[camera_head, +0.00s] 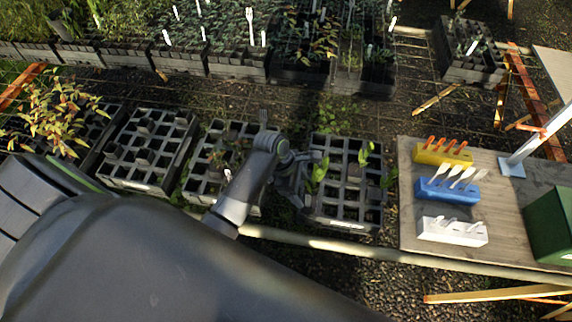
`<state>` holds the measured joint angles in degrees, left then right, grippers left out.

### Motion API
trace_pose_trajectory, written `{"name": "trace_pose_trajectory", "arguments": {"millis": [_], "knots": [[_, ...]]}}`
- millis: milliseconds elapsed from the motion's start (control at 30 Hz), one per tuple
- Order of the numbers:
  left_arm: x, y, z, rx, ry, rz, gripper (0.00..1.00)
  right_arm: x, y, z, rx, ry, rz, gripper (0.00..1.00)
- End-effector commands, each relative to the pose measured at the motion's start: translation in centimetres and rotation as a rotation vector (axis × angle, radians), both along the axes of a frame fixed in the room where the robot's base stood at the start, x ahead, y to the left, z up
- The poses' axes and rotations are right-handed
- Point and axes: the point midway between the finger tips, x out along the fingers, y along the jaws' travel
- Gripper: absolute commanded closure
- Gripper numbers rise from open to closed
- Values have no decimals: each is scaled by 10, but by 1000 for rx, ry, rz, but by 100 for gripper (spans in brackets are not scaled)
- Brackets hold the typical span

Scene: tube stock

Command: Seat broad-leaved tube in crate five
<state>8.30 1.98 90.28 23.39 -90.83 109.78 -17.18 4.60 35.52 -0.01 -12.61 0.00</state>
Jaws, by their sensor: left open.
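My left gripper (297,177) is over the left edge of the rightmost black crate (345,222) in the front row. Its jaws are open. Broad bright-green leaves (319,171) show right beside its fingertips; whether their tube is between the fingers or stands in the crate is hidden. More broad green leaves (365,153) rise from the same crate, whose other visible cells look mostly empty. Crate numbers are not readable, so I cannot tell which is crate five. My right gripper is not in view.
More gridded crates (145,185) stand to the left, one with a yellow-orange leafy plant (55,108). Full plant crates (238,72) line the back. At right, a wooden table (418,232) carries yellow (440,156), blue (447,191) and white (452,231) tool holders and a green box (548,228).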

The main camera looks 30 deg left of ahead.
Motion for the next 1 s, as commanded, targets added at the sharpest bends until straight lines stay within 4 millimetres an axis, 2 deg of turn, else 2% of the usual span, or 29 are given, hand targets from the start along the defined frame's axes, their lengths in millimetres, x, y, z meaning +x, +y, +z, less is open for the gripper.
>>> {"name": "trace_pose_trajectory", "arguments": {"millis": [300,500,700,1000], "knots": [[-6,26,63,4,-6,0,30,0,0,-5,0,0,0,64],[-10,38,95,2,-3,-1,30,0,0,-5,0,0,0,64],[-12,42,107,0,0,-1,30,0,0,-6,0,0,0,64],[-12,43,108,-1,0,0,30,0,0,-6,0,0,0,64]]}}
